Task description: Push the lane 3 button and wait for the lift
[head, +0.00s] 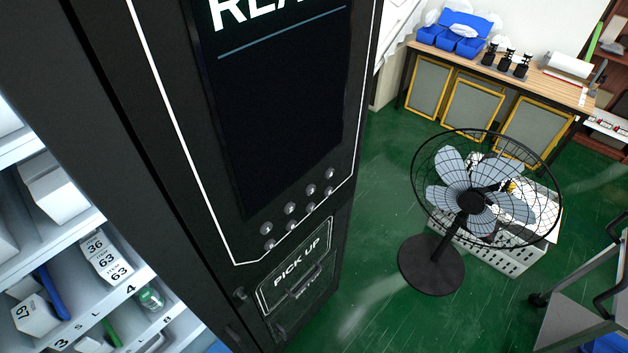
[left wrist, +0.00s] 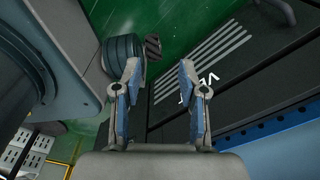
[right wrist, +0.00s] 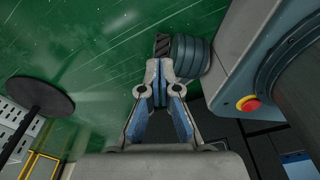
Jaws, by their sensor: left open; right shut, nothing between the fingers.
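The black vending machine fills the left and middle of the head view. Its control panel has a dark screen (head: 283,110) with cut-off white letters "REA". Below the screen are two rows of small round metal buttons (head: 290,208); I cannot read which lane each belongs to. Lower down is the "PICK UP" hatch (head: 298,277), which looks shut. My left gripper (left wrist: 161,68) is open and empty in the left wrist view. My right gripper (right wrist: 158,66) is shut and empty in the right wrist view, above the green floor. Neither gripper shows in the head view.
Shelves (head: 60,240) with white boxes and lane numbers 3 and 4 are on the left. A black fan (head: 470,202) stands right of the machine, before a white crate (head: 512,258). A grey cart (head: 580,325) is lower right. Green floor (head: 375,215) lies between machine and fan.

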